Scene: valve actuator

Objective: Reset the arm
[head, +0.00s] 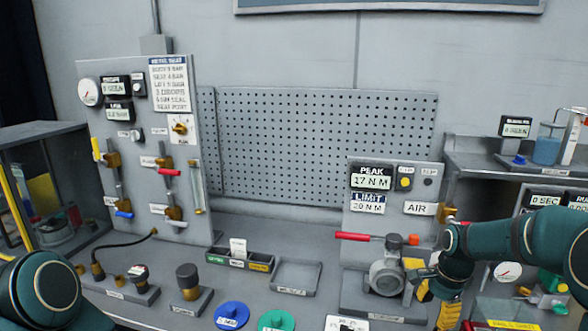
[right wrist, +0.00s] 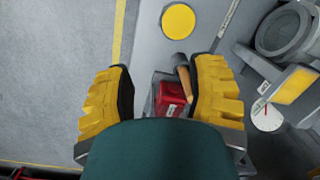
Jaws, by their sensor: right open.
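My right arm (head: 510,245) reaches in from the right in the head view, over the right end of the bench. Its gripper (head: 434,300) points down beside the grey valve actuator (head: 387,278). In the right wrist view my right gripper (right wrist: 162,80) has its yellow fingers spread apart with nothing gripped. A red block (right wrist: 169,96) and a tan-tipped handle (right wrist: 185,75) show beyond the gap, close to the right finger in the picture. My left arm (head: 40,290) shows at the lower left of the head view; its gripper is out of view.
A red-handled lever (head: 365,237) sticks out left above the actuator. A gauge and valve panel (head: 140,150) stands at the left, a pegboard (head: 320,145) behind. Blue (head: 231,315) and green (head: 276,321) discs lie at the front edge. The bench centre holds a shallow tray (head: 296,277).

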